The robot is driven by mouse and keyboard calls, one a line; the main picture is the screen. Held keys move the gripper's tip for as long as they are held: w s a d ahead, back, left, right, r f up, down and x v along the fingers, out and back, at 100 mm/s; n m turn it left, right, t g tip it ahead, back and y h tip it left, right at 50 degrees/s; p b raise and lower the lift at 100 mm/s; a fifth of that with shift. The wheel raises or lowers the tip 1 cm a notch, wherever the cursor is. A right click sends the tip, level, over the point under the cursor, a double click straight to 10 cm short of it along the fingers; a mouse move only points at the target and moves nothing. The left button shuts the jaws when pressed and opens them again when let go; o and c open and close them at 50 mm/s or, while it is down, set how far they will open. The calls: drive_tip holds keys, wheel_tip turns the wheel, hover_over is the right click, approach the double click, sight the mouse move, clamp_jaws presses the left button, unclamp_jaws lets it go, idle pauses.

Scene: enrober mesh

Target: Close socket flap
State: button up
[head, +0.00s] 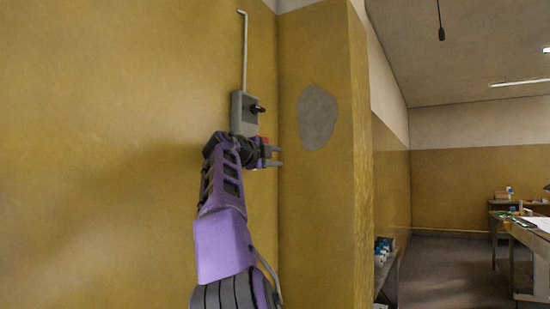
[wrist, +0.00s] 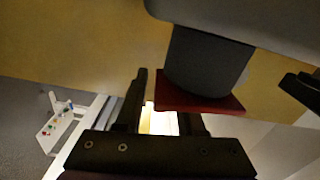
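A grey socket box (head: 238,124) is fixed to the yellow wall, with a black knob (head: 257,109) on its right. In the wrist view a dark round socket (wrist: 208,62) sticks out from the box (wrist: 270,22), with a dark red flap (wrist: 198,100) at its end. Some red also shows in the head view by my gripper (head: 277,156), just below the box. My gripper (wrist: 165,100) is open, its fingers apart with nothing visible between them. The flap overlaps the right finger and hides its tip; I cannot tell whether they touch.
A thin pipe (head: 245,50) runs up the wall from the box. A wall corner with a grey patch (head: 317,116) stands close to the right. Farther right are a low shelf (head: 386,268) and a table (head: 530,236) with small items.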

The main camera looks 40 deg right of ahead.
drive_tip(key=shift+a, duration=0.1)
drive_tip(key=b+v, duration=0.1)
drive_tip(key=v, duration=1.6)
drive_tip(key=shift+s+a, duration=0.1)
